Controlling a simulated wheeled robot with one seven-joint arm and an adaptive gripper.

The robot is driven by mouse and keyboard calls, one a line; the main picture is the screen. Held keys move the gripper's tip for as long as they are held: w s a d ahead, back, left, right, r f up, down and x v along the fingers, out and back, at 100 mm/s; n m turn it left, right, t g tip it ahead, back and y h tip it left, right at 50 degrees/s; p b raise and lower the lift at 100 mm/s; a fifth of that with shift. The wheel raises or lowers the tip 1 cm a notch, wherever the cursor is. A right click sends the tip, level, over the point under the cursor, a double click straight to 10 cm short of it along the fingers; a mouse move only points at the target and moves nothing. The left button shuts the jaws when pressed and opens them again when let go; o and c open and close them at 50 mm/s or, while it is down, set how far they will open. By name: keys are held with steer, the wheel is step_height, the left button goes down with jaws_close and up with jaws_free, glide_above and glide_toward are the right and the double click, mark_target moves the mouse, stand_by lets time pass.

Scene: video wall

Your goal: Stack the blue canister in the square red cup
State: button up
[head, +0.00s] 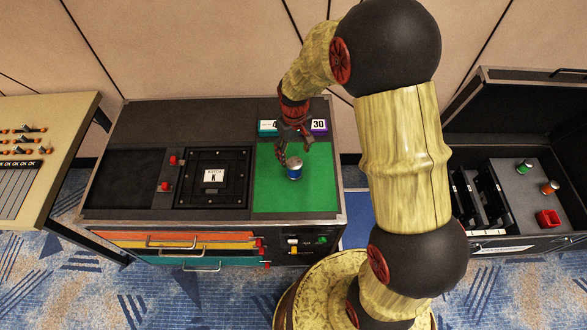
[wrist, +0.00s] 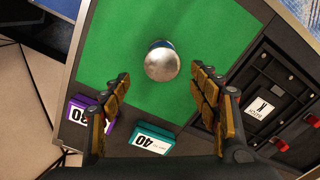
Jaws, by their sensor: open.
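The blue canister (head: 294,172) stands upright on the green mat, with a pale silvery top. In the wrist view the canister (wrist: 162,62) shows from above, its round top facing me and a thin blue edge behind it. My gripper (head: 293,146) is above and just behind the canister in the head view. In the wrist view my gripper (wrist: 160,80) is open, with a finger on either side of the canister's line and nothing between the pads. The square red cup (head: 548,219) sits at the far right in the open black case.
The green mat (head: 310,200) is otherwise clear in front. A teal box (wrist: 150,140) and a purple box (wrist: 92,115) lie at its back edge. A green can (head: 524,167) and an orange can (head: 549,187) stand near the cup. My arm crosses between mat and case.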

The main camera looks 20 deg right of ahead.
mark_target(295, 162)
steer(key=f, duration=0.1)
steer(key=f+b, duration=0.1)
steer(key=f, duration=0.3)
steer(key=shift+s+b, duration=0.4)
steer(key=shift+c, duration=0.3)
steer(key=c, duration=1.4)
steer(key=shift+r, duration=0.2)
